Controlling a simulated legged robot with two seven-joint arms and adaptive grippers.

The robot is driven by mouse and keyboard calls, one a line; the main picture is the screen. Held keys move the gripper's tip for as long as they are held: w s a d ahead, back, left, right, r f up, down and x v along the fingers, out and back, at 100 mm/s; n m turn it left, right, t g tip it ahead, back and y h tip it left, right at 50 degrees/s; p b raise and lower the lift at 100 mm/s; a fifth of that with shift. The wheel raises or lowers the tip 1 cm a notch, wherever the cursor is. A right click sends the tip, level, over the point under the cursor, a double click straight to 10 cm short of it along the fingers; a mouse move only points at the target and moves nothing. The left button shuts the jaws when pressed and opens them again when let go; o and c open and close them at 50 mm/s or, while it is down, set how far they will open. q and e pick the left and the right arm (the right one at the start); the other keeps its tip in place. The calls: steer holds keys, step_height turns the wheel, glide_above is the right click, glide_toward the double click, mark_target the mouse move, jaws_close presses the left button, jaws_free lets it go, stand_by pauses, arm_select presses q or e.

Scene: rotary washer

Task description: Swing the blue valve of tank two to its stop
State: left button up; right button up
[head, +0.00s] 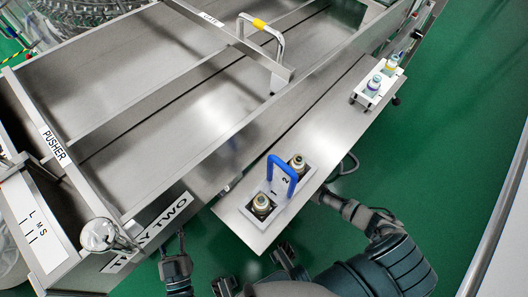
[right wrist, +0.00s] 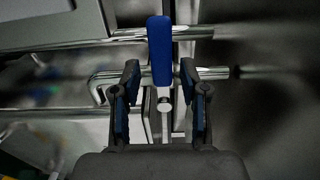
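In the right wrist view a blue valve handle (right wrist: 160,50) stands upright in the picture, with a pale stem and round end below it. My right gripper (right wrist: 160,84) is open, one finger on each side of the handle's lower part. I see a gap on both sides. In the head view my right arm reaches under the steel shelf, which hides that gripper and the valve. Dark jointed parts, apparently of my left gripper (head: 176,266), show at the bottom edge; their opening is unclear. The tank (head: 150,70) fills the upper left.
The shelf (head: 325,130) carries a blue U-shaped handle (head: 283,172) beside round fittings marked 1 and 2, and a white block (head: 372,92) with fittings. Metal pipes (right wrist: 110,75) run close to my right fingers. Green floor is open at right.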

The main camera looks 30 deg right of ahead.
steer(key=shift+s, duration=0.1)
steer(key=v, duration=1.1)
steer(key=shift+s+d, duration=0.2)
steer(key=shift+s, duration=0.15)
